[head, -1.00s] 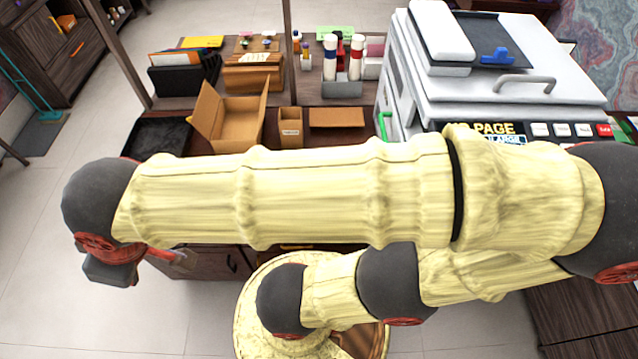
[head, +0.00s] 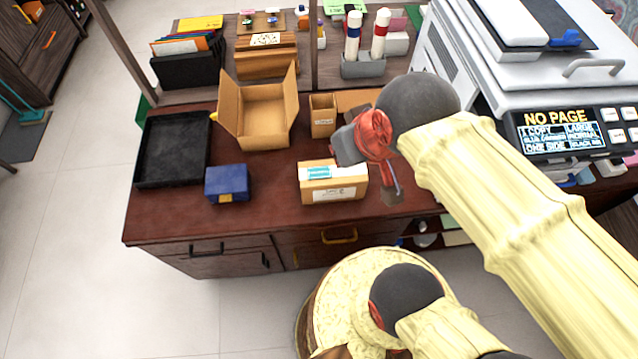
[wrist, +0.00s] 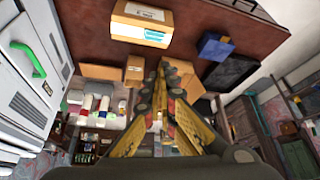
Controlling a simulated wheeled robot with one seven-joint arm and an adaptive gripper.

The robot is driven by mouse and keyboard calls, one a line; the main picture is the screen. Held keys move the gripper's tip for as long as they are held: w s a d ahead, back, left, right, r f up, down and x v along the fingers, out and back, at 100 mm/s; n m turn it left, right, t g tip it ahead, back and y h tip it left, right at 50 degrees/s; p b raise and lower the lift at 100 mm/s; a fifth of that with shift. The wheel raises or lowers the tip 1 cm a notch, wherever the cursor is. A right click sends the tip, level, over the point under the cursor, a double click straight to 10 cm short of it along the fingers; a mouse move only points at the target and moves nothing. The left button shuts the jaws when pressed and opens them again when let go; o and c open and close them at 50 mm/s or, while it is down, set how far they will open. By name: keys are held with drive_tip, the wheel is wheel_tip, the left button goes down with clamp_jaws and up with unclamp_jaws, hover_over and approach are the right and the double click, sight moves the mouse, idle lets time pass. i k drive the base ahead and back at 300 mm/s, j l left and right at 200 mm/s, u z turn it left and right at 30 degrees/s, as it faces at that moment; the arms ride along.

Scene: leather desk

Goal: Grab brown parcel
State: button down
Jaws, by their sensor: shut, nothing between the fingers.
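The brown parcel (head: 333,190) is a cardboard box with a white and blue label on top and a printed label on its front. It lies on the dark red-brown desk near the front edge. In the wrist view the parcel (wrist: 140,32) shows at the top, left of the fingertips. My gripper (wrist: 176,66) is shut and empty, its fingers close together. In the head view my gripper (head: 393,186) is just right of the parcel, apart from it as far as I can tell, and partly hidden by my wrist.
A blue box (head: 228,182) and a black tray (head: 150,178) are left of the parcel. An open carton (head: 262,140) and a small tan box (head: 322,128) stand behind it. A copier (head: 500,70) stands at right. Bare desk lies between the blue box and parcel.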

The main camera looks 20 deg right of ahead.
sight(351, 182)
drive_tip(key=z, duration=0.3)
drive_tip(key=j+z, duration=0.45)
drive_tip(key=j, duration=1.9)
drive_tip(key=i, duration=0.05)
